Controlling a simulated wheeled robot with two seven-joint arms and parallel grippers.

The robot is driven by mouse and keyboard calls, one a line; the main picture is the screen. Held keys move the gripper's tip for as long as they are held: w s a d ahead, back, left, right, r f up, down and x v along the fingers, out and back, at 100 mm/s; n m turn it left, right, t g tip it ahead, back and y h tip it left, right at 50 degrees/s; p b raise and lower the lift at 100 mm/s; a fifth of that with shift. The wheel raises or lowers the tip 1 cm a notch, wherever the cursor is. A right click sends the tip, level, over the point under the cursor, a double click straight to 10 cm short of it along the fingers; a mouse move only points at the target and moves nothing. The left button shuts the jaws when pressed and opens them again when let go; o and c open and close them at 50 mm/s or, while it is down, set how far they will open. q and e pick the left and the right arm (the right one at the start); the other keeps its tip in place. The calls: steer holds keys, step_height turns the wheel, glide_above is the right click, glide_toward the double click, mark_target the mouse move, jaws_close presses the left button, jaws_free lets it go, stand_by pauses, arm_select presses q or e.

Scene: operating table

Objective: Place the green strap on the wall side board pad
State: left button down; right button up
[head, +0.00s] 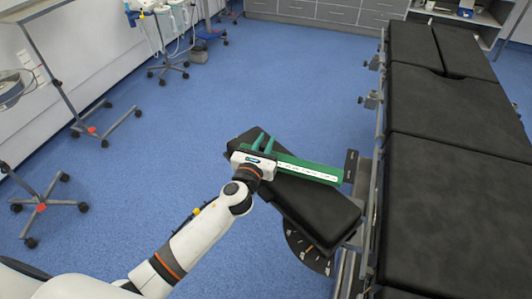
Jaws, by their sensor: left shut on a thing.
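The green strap (308,169), with a white marked band along it, extends to the right from my left gripper (266,146). My left gripper is shut on the strap, which lies over the black board pad (315,207). The pad sticks out from the left side of the operating table (448,210), angled toward the upper left. I cannot tell whether the strap touches the pad. The gripper and wrist hide part of the pad's far end. My right gripper is not in view.
A metal rail (379,130) with clamps runs along the table's left side. Wheeled stands (88,128) are by the left wall. Grey cabinets (315,12) stand at the back. The blue floor (270,80) between is clear.

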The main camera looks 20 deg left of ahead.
arm_select(q)
step_height(320, 180, down, 3)
steer(key=shift+r+b, duration=0.2)
steer(key=shift+b, duration=0.2)
steer(key=c, duration=1.4)
jaws_free()
steer(key=shift+o, duration=0.7)
steer(key=shift+r, duration=0.1)
steer(key=s, duration=1.2)
steer(key=shift+a+b, duration=0.15)
steer(key=shift+b, duration=0.15)
